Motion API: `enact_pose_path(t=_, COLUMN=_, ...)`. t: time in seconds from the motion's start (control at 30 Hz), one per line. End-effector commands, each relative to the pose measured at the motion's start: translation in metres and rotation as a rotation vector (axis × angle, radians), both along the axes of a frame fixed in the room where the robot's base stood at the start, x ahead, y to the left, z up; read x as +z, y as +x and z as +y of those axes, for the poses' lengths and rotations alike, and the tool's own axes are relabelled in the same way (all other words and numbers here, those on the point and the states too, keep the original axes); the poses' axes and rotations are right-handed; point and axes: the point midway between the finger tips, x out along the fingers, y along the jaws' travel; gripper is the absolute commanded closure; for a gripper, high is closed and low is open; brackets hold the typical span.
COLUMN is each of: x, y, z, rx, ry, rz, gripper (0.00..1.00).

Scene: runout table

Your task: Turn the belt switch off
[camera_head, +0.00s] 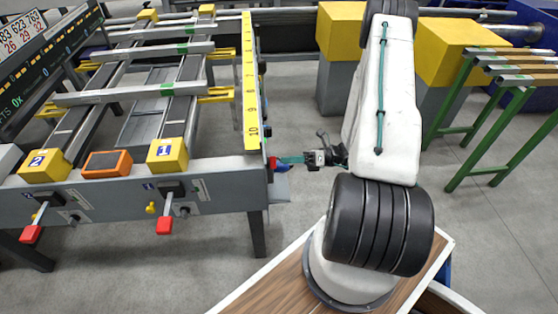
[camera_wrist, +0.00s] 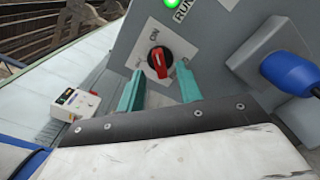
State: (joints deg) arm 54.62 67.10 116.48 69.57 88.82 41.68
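The belt switch (camera_wrist: 159,62) is a red rotary knob on a pale label plate on a grey panel, in the wrist view. Its grip stands nearly upright in the picture, with ON lettering above it; other lettering is too small to read. My gripper (camera_wrist: 158,70) is open, with one teal finger on each side of the knob. Whether the fingers touch it I cannot tell. In the head view my gripper (camera_head: 287,160) reaches left to the right end of the grey table (camera_head: 225,170), beside small red and blue parts. The switch face is hidden there.
A lit green lamp (camera_wrist: 172,3) marked RUN sits above the switch. A blue plug (camera_wrist: 292,74) in a grey housing juts out at right. A white box (camera_wrist: 75,103) lies at left. Red-handled levers (camera_head: 164,225) stick out along the table front. Open floor lies below.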

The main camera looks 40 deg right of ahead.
Motion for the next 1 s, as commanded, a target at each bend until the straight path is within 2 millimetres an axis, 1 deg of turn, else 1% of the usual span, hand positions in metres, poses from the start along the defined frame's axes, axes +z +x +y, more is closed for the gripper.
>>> enact_pose_path(t=0.03, x=0.000, y=0.005, z=0.008, rx=0.004, ry=0.000, rz=0.000, gripper=0.65)
enact_pose_path(t=0.2, x=0.000, y=0.016, z=0.025, rx=0.004, ry=-0.001, rz=0.000, gripper=0.65)
enact_pose_path(t=0.37, x=0.000, y=0.020, z=0.031, rx=0.003, ry=-0.002, rz=0.000, gripper=0.65)
enact_pose_path(t=0.57, x=0.000, y=0.021, z=0.031, rx=0.002, ry=-0.002, rz=-0.001, gripper=0.65)
enact_pose_path(t=0.6, x=0.000, y=0.021, z=0.031, rx=0.002, ry=-0.002, rz=-0.001, gripper=0.70)
enact_pose_path(t=0.63, x=0.000, y=0.021, z=0.031, rx=0.002, ry=-0.002, rz=-0.001, gripper=0.78)
enact_pose_path(t=0.67, x=0.000, y=0.021, z=0.031, rx=0.002, ry=-0.002, rz=-0.001, gripper=0.87)
enact_pose_path(t=0.7, x=0.000, y=0.021, z=0.031, rx=0.002, ry=-0.002, rz=-0.001, gripper=0.98)
enact_pose_path(t=0.73, x=0.000, y=0.021, z=0.031, rx=0.002, ry=-0.002, rz=-0.001, gripper=1.00)
enact_pose_path(t=1.0, x=0.000, y=0.020, z=0.031, rx=0.001, ry=-0.009, rz=-0.011, gripper=1.00)
